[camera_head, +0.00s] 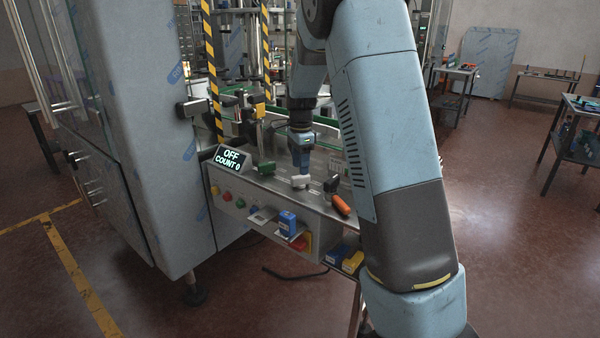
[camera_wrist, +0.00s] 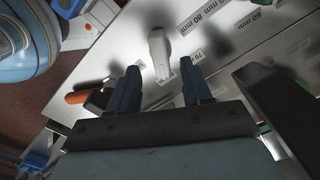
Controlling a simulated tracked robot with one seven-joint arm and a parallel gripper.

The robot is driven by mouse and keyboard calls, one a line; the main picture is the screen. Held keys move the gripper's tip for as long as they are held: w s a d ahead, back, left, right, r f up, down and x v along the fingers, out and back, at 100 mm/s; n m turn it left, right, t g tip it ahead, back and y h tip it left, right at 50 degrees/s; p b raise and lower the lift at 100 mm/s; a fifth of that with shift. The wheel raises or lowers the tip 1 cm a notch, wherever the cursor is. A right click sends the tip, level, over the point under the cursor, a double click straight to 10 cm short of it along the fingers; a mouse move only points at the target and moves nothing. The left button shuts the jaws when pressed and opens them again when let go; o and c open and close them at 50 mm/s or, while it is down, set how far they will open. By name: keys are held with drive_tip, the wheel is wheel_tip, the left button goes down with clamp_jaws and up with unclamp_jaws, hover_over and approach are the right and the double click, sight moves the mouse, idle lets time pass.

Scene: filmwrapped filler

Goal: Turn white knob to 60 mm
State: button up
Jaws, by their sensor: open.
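The white knob (camera_head: 300,181) sits on the grey machine top near its front edge. In the wrist view the white knob (camera_wrist: 158,45) is an elongated handle lying between and just beyond my fingertips. My gripper (camera_wrist: 159,66) is open, with one dark blue finger on each side and visible gaps to the knob. In the head view my gripper (camera_head: 304,170) points down just above the knob. Printed labels show in the wrist view: 60 mm (camera_wrist: 262,17), 80 mm (camera_wrist: 203,15) and a partly hidden 70 (camera_wrist: 197,57). I cannot tell which label the knob points at.
A display (camera_head: 231,159) reads OFF, COUNT 0. A tall film-wrapped cabinet (camera_head: 150,130) stands left.

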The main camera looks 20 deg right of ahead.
sight(300, 176)
wheel_tip(300, 176, up, 10)
idle(0.4)
drive_tip(key=s+r+n+t, duration=0.1)
drive_tip(key=s+r+n, duration=0.3)
drive_tip(key=s, duration=0.6)
drive_tip(key=s+r+n+t, duration=0.2)
drive_tip(key=s+r+n, duration=0.25)
drive_tip(key=s, duration=0.55)
drive_tip(key=s+f+n+t, duration=0.2)
drive_tip(key=s+n, duration=0.6)
drive_tip(key=s, duration=0.9)
drive_tip(key=shift+a+f+t, duration=0.3)
drive_tip(key=shift+a+f, duration=0.15)
drive_tip(key=shift+f, duration=0.05)
